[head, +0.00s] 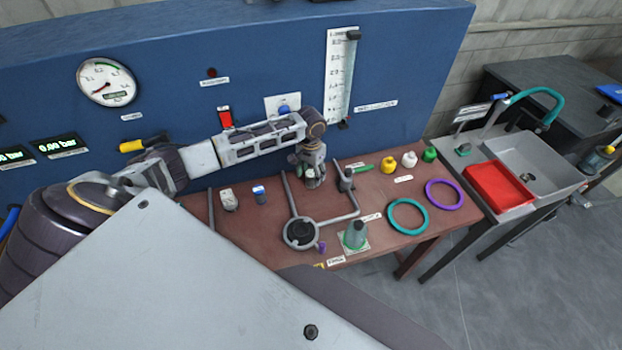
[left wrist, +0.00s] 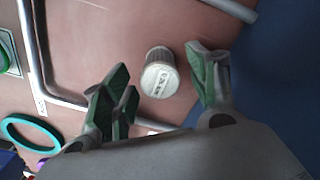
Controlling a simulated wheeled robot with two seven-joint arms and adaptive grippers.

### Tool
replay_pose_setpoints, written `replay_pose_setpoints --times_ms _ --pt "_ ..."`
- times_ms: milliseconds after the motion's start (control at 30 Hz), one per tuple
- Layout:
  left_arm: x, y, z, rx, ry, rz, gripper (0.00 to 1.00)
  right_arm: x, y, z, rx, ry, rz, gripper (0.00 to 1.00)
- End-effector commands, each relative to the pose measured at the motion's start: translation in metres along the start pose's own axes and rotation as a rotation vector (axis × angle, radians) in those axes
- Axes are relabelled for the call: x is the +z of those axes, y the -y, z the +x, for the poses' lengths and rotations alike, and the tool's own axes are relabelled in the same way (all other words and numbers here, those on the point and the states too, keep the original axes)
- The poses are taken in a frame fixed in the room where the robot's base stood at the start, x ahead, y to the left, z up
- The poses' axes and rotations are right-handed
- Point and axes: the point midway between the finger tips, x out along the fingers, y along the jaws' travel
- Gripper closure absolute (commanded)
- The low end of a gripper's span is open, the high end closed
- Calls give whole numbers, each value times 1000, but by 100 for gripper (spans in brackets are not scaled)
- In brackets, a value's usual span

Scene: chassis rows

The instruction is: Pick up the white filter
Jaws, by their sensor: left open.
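The white filter (left wrist: 158,78) shows in the left wrist view as a short ribbed cylinder with a pale, lettered end, standing on the reddish-brown bench. My left gripper (left wrist: 160,66) is open, with its green-padded fingers on either side of the filter in the picture. A gap shows on both sides, and I see no contact. In the head view my left gripper (head: 313,181) points down over the bench inside the bent grey pipe (head: 335,219). There it hides the filter, which I cannot make out. My right gripper is in neither view.
The pipe runs around the gripper and also shows in the left wrist view (left wrist: 41,60). A blue panel (head: 240,50) stands behind the bench.

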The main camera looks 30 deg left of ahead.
Motion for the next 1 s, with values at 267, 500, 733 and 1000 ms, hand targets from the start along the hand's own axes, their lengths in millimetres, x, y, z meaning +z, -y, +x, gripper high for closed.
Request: replay_pose_setpoints --times_ms 267,500,733,1000 --pt "0 0 7 -1 0 1 41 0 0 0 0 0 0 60" --pt "0 0 6 -1 0 0 41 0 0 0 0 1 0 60" --pt "0 0 6 -1 0 0 62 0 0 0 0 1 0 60" --pt "0 0 6 -1 0 0 90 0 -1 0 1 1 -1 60"
